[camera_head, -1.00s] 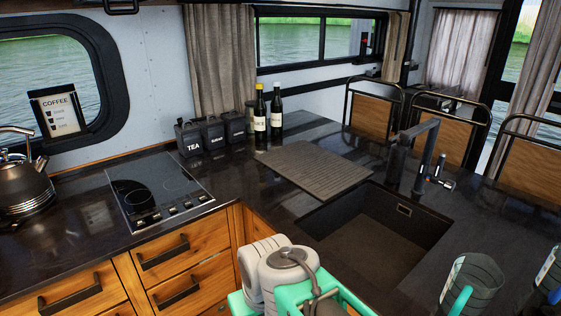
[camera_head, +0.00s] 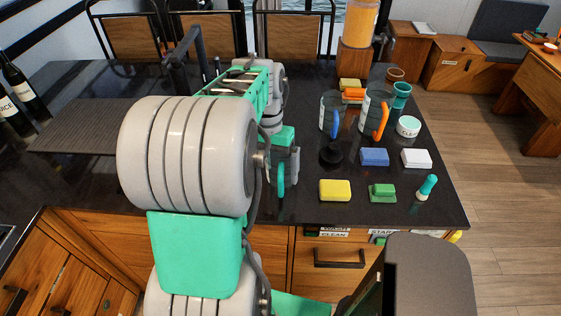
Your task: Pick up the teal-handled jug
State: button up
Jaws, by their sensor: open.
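The teal-handled jug is mostly hidden behind my arm; its curved teal handle (camera_head: 281,178) shows on the dark counter, just right of the large arm link. My gripper (camera_head: 285,160) is at the end of the arm, pointing down at the jug. It is open, but its fingers are small and partly covered, and I cannot tell whether they touch the jug. A jug with a blue handle (camera_head: 336,124) and a jug with an orange handle (camera_head: 381,122) stand further back to the right.
A yellow sponge (camera_head: 335,190), green block (camera_head: 382,193), blue sponge (camera_head: 374,157), white block (camera_head: 416,158) and round black object (camera_head: 333,156) lie to the right. A white tub (camera_head: 408,126) and teal cup (camera_head: 402,94) stand near the right edge. Two bottles (camera_head: 22,95) stand left.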

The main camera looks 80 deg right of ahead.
jog(key=s+d+r+n+h, duration=0.1)
jog(key=d+r+n+h, duration=0.1)
jog(key=d+r+n, duration=0.15)
jog(key=shift+t, duration=0.4)
jog(key=f, duration=0.2)
jog(key=f+p, duration=0.1)
jog(key=f, duration=0.2)
jog(key=f+p, duration=0.1)
jog(key=f, duration=0.2)
jog(key=shift+s+d+f, duration=0.15)
jog(key=shift+s+d, duration=0.1)
jog(key=shift+d, duration=0.15)
jog(key=shift+c, duration=0.3)
jog(key=c, duration=1.4)
